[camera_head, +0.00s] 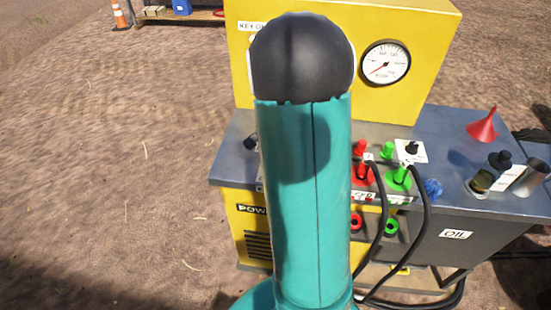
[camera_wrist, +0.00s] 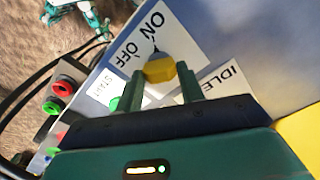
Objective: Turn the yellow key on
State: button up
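The yellow key (camera_wrist: 160,69) shows in the wrist view, in front of a white label with ON and OFF. A thin dark pointer mark runs between the two words. My gripper (camera_wrist: 161,75) has one finger on each side of the key. The fingers are apart, and the key about fills the gap; I cannot tell whether they press on it. In the head view my arm covers the middle of the picture, and the key and gripper are hidden behind it.
The yellow panel (camera_head: 420,30) carries a round gauge (camera_head: 386,63). Red and green connectors with black hoses (camera_head: 425,230) sit right of my arm. A red funnel (camera_head: 483,127) stands on the grey bench top (camera_head: 450,130). Open dirt ground lies at left. An IDLE label (camera_wrist: 222,82) is close to my gripper.

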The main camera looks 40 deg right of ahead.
jog(key=o, duration=0.4)
jog(key=shift+c, duration=0.2)
jog(key=shift+r, duration=0.1)
notch_tip(320, 180, up, 14)
jog(key=shift+f, duration=0.2)
dwell(0.3)
jog(key=s+a+r+n+t, duration=0.1)
jog(key=a+r+n, duration=0.25)
jog(key=a, duration=0.35)
jog(key=s+a+r+n+t, duration=0.1)
jog(key=a+r+n, duration=0.25)
jog(key=a, duration=0.35)
jog(key=s+a+n+t, duration=0.3)
jog(key=s+a+n, duration=0.5)
jog(key=a, duration=0.5)
jog(key=shift+s+r+n+t, duration=0.2)
jog(key=shift+r+n+t, duration=0.1)
jog(key=shift+n, duration=0.5)
